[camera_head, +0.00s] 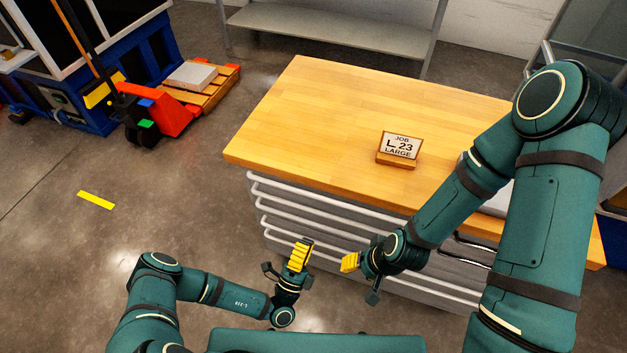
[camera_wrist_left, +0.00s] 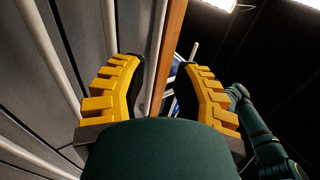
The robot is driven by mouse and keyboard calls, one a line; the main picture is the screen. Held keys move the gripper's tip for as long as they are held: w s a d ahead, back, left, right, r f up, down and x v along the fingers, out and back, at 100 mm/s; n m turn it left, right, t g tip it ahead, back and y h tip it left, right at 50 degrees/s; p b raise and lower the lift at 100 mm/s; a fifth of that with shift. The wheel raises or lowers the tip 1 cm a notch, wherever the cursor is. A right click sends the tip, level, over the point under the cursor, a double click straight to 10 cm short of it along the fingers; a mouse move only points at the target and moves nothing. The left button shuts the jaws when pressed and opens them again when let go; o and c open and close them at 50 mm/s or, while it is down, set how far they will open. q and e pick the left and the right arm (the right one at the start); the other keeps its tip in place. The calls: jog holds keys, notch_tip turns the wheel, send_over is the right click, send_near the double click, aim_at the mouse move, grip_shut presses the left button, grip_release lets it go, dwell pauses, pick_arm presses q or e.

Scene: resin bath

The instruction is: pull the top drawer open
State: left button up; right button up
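The grey drawer cabinet stands under a wooden worktop (camera_head: 310,115). Its top drawer (camera_head: 310,193) is the uppermost front with a long pale bar handle, just below the worktop edge, and looks flush with the fronts below. My left gripper (camera_head: 301,254) is in front of the drawers, apart from the top handle as far as I can tell. In the left wrist view its yellow fingers (camera_wrist_left: 158,92) are spread with nothing held between them; pale handle bars (camera_wrist_left: 55,60) run along the left. My right gripper (camera_head: 350,262) is near the drawer fronts; its finger opening is unclear.
My right arm hides the cabinet's right part. A red pallet truck (camera_head: 165,115) and a blue machine stand at the back left.

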aim_at(316, 196)
pick_arm(q)
jog(key=w+d+r, duration=0.1)
jog(key=w+r, duration=0.1)
jog(key=w, duration=0.1)
jog(key=w+r+n+y, duration=0.1)
jog(key=w+r, duration=0.2)
jog(key=w, duration=0.1)
jog(key=w+d+r+y, duration=0.1)
jog(key=w+r, duration=0.1)
jog(key=w, duration=0.2)
jog(key=shift+w+d+r+n+t, duration=0.2)
jog(key=shift+d+n+t, duration=0.1)
jog(key=shift+t, duration=0.1)
grip_shut()
